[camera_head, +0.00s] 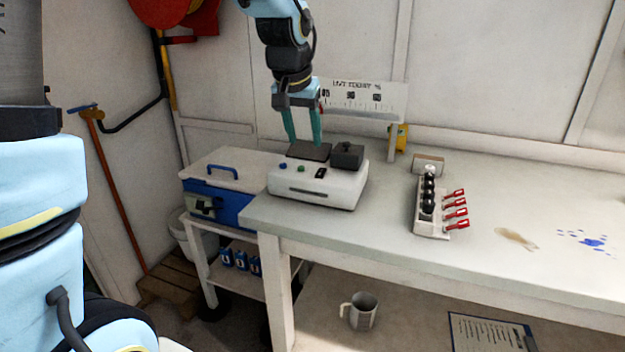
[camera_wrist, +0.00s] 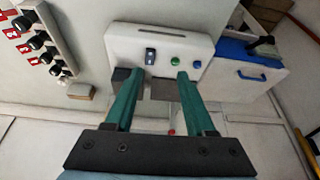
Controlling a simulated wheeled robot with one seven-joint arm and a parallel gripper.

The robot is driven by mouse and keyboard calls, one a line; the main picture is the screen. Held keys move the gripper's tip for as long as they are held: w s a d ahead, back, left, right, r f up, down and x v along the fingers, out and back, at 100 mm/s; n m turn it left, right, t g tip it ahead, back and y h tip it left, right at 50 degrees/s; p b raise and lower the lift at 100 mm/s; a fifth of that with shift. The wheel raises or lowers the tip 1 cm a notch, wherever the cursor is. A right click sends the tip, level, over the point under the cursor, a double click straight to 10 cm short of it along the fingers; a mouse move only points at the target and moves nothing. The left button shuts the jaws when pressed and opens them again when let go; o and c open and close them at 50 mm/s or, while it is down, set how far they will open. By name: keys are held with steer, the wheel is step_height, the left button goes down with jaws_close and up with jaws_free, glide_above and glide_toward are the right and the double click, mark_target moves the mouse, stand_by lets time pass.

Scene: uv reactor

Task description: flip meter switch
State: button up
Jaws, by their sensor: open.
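The meter is a white box (camera_head: 318,192) on the left end of the workbench, also seen in the wrist view (camera_wrist: 118,42). A dark plate (camera_head: 309,151) and a dark block (camera_head: 347,156) sit on top at the back. My gripper (camera_head: 304,140) points down above the plate, behind the switch; its teal fingers are apart and empty (camera_wrist: 156,76).
A row of black knobs with red levers (camera_head: 433,208) stands to the right on the workbench (camera_head: 380,230). A blue box with a white lid (camera_head: 232,170) stands on a cart at left. A sign (camera_head: 360,98) stands behind.

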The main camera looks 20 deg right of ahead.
mark_target(319, 174)
steer(key=shift+m, duration=0.3)
steer(key=x, duration=0.3)
steer(key=d+p+x, duration=0.1)
steer(key=x, duration=0.3)
steer(key=s+p+x, duration=0.1)
steer(key=x, duration=0.2)
steer(key=shift+w+d+f, duration=0.1)
steer(key=shift+d+f, duration=0.05)
steer(key=shift+d, duration=0.3)
steer(key=shift+c, duration=0.3)
jaws_close()
